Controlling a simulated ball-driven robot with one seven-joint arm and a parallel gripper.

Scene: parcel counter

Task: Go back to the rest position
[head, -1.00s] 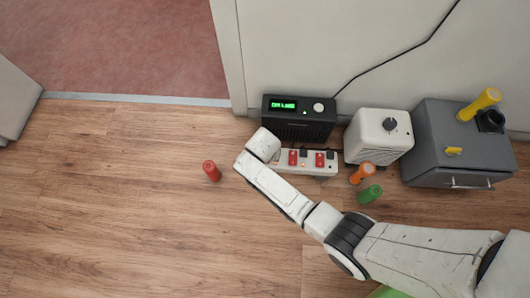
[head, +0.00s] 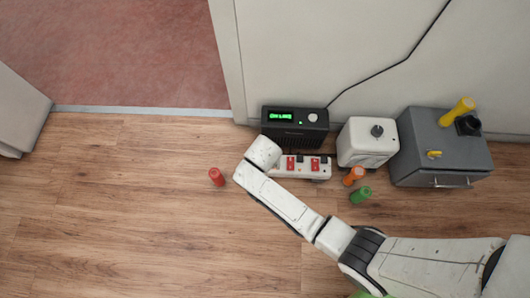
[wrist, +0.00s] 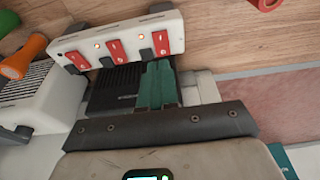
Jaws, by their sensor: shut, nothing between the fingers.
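My gripper (wrist: 160,85) shows in the wrist view as teal fingers closed together with nothing between them. It is in front of the black box (wrist: 112,88), close to the white power strip (wrist: 120,42). In the head view my arm's end hides the fingers; it covers the left end of the power strip (head: 323,170), beside the black box (head: 295,127) with its green display.
A red cylinder (head: 216,177) stands on the floor left of my arm. An orange cylinder (head: 354,176) and a green one (head: 361,194) are right. A white box (head: 367,143) and grey cabinet (head: 440,150) line the wall. The left floor is clear.

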